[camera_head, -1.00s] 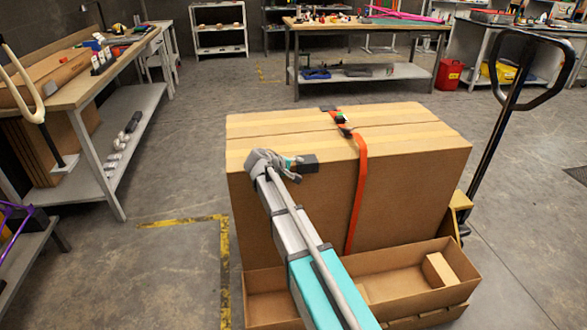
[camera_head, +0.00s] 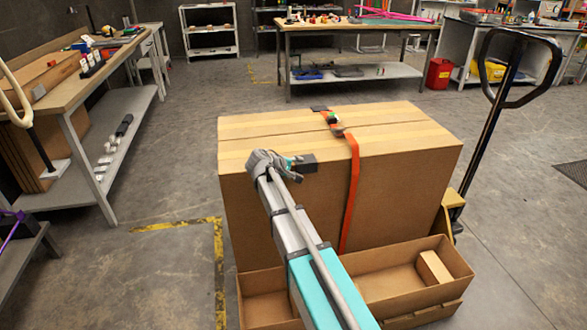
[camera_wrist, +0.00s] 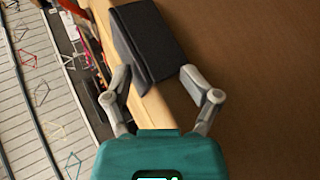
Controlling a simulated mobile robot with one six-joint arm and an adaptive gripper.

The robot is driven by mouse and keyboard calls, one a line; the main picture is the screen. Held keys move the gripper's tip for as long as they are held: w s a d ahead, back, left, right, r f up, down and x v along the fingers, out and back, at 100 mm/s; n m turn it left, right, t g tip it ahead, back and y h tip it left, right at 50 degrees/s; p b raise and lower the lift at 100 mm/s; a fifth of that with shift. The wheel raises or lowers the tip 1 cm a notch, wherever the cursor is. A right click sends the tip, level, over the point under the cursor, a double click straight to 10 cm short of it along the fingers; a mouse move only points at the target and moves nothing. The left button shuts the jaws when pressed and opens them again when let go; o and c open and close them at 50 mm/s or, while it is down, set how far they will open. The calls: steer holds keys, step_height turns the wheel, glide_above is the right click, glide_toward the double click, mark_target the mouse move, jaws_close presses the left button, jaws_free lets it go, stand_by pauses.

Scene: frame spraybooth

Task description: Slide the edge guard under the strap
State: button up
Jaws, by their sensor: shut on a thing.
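The dark grey edge guard (camera_head: 306,163) is a short angled piece. My gripper (camera_head: 288,163) is shut on it at the box's front top edge, left of the strap. In the wrist view the guard (camera_wrist: 150,40) is held between the fingertips (camera_wrist: 157,77), with two faces at an angle along the box edge. Whether it touches the cardboard I cannot tell. The orange strap (camera_head: 351,190) runs over the box top and down its front face, with a small gap between it and the guard. A dark buckle (camera_head: 336,131) is on top. My arm hides part of the box front.
The large cardboard box (camera_head: 290,225) has an open cardboard tray (camera_head: 395,302) before it. A pallet jack handle (camera_head: 510,90) stands at right. A workbench (camera_head: 70,97) is at left and another table (camera_head: 350,29) behind. Floor is clear left of the box.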

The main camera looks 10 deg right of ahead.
mark_target(306, 166)
steer(key=shift+w+d, duration=0.2)
steer(key=shift+d, duration=0.15)
steer(key=shift+d, duration=0.55)
steer(key=shift+c, duration=0.5)
steer(key=shift+d, duration=0.45)
steer(key=shift+c, duration=0.2)
steer(key=shift+s+d, duration=0.15)
steer(key=shift+d, duration=0.55)
steer(key=shift+c, duration=0.3)
steer(key=shift+s+d, duration=0.1)
steer(key=shift+d, duration=0.1)
steer(key=o, duration=1)
steer(key=shift+f, duration=0.1)
steer(key=shift+c, duration=0.2)
steer(key=shift+a, duration=0.1)
